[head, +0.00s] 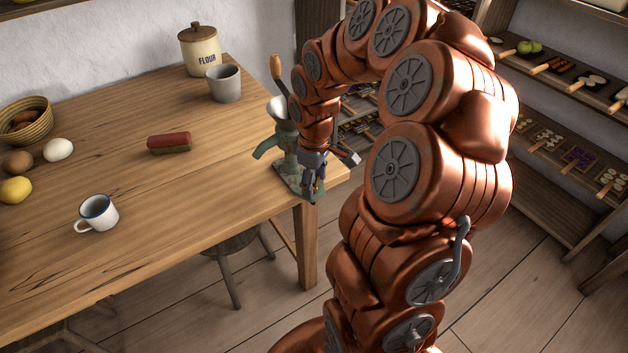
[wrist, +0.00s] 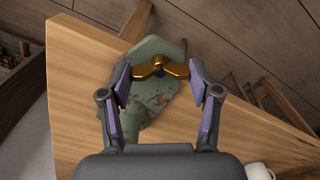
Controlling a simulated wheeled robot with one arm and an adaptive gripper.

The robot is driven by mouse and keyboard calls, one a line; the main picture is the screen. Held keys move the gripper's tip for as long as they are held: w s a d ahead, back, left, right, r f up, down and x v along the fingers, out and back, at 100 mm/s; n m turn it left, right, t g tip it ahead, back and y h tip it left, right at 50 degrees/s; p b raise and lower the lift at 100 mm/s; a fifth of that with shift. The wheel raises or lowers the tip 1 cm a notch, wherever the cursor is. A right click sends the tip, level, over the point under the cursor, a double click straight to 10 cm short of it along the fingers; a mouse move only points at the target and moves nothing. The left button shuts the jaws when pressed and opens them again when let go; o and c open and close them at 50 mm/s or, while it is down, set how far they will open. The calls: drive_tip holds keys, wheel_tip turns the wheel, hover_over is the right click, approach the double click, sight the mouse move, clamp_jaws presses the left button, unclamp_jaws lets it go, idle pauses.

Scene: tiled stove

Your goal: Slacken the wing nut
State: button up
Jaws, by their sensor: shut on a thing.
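The brass wing nut (wrist: 161,69) shows in the wrist view, with its two wings spread left and right. It sits on a worn green cast-metal grinder (wrist: 150,103), which also stands at the table corner in the head view (head: 268,147). My gripper (wrist: 159,75) is shut on the wing nut, one purple-padded finger at the end of each wing. In the head view my gripper (head: 314,180) points down beside the grinder, and the wing nut cannot be made out there.
A stool (head: 232,246) stands below. Shelves (head: 560,140) are at right.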

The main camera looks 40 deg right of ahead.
sight(314, 183)
drive_tip(key=shift+n, duration=2)
drive_tip(key=o, duration=1.2)
drive_tip(key=shift+c, duration=0.2)
drive_tip(key=shift+r, duration=0.1)
wheel_tip(314, 183, up, 12)
